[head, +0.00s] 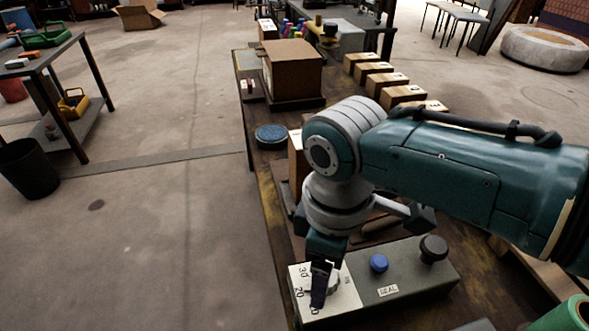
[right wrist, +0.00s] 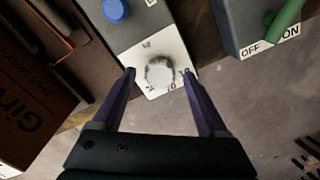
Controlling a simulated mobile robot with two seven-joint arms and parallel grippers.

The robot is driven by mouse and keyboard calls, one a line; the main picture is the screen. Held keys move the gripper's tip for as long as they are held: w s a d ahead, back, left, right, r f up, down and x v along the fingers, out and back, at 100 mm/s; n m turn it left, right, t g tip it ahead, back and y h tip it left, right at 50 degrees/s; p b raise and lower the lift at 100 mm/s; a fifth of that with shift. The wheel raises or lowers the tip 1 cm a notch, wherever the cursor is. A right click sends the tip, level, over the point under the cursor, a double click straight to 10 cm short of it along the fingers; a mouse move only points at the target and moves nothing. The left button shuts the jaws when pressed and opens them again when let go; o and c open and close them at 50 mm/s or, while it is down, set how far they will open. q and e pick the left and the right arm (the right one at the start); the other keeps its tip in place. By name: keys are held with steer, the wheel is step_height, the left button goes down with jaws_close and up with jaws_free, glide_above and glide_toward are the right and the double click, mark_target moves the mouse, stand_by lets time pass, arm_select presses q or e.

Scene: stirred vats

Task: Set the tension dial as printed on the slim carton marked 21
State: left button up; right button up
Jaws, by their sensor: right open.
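The tension dial is a pale round knob (right wrist: 159,73) on a white printed plate (head: 345,296), at the left end of a grey control box (head: 411,262). In the head view the plate shows 20 and 30, partly covered by my right gripper (head: 322,284). In the right wrist view my right gripper (right wrist: 160,75) is open, with one fingertip on either side of the knob; whether they touch it I cannot tell. Several cartons (head: 373,69) stand along the bench, their marks too small to read, so I cannot pick out the one marked 21. My left gripper is not in view.
The box also has a blue button (head: 379,263), a black knob (head: 433,248) and a SEAL label. A grey ON/OFF box with a green lever (right wrist: 288,18) sits close by. A large brown box (head: 292,70) and a blue round lid (head: 271,136) are farther back.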

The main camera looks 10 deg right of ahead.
step_height(320, 180, up, 10)
steer(key=p, duration=0.3)
steer(key=shift+f, duration=0.2)
steer(key=shift+s+p, duration=0.1)
steer(key=shift+p, duration=0.2)
